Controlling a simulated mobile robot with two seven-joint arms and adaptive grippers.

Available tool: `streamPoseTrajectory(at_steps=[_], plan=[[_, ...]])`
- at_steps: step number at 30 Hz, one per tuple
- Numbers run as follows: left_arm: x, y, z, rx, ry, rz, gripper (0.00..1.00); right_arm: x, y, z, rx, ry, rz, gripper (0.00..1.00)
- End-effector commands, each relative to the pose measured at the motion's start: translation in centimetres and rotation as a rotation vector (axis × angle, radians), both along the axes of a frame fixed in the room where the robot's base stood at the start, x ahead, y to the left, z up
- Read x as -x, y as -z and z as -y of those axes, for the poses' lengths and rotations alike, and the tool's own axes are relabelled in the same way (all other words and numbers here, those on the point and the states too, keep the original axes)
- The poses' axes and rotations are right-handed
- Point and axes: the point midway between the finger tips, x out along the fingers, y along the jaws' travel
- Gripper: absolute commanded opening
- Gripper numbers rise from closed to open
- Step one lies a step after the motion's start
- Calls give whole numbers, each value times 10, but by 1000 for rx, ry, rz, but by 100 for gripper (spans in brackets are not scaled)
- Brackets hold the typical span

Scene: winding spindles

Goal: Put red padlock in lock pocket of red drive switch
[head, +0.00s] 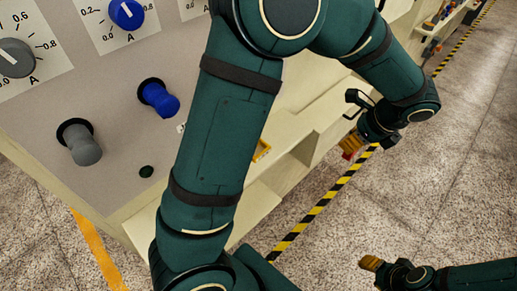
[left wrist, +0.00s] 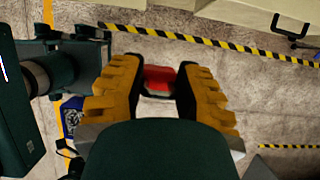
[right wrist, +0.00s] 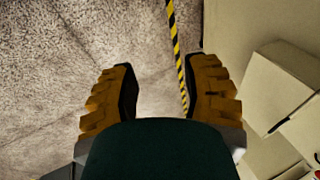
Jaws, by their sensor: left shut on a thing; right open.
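The red padlock (left wrist: 158,80) is held between the yellow-orange fingers of my left gripper (head: 352,148), clear of the floor and in front of the pale cabinet. In the left wrist view it shows as a red block between the two fingers. My right gripper (head: 369,263) is lower right in the head view, out over the floor. In the right wrist view its fingers (right wrist: 162,90) are apart with nothing between them. I cannot make out the red drive switch or its lock pocket in any view; my left arm covers much of the panel.
The panel carries a grey switch (head: 80,142), a blue switch (head: 158,97) and dials, including a blue one (head: 126,13). Pale shelves (head: 325,115) jut out below. A black handle (left wrist: 290,26) stands on a pale surface. Yellow-black tape (head: 320,205) crosses the open floor.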

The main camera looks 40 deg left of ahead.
Motion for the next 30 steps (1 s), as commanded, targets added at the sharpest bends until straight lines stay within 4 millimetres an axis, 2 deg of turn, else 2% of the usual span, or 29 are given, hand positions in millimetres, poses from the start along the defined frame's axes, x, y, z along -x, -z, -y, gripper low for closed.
streamPoseTrajectory(at_steps=[11,14,17,24,30], plan=[[0,0,0,0,0,0,0,0,0,0,0,0,0,47],[5,1,-2,3,-1,0,0,0,3,0,0,0,-1,47],[22,6,-8,9,-2,-4,0,2,10,0,-1,-4,-5,47],[86,20,-27,14,-1,-5,0,10,32,-2,-5,-17,-22,47],[121,28,-38,2,1,-1,0,13,42,-2,-7,-24,-30,47]])
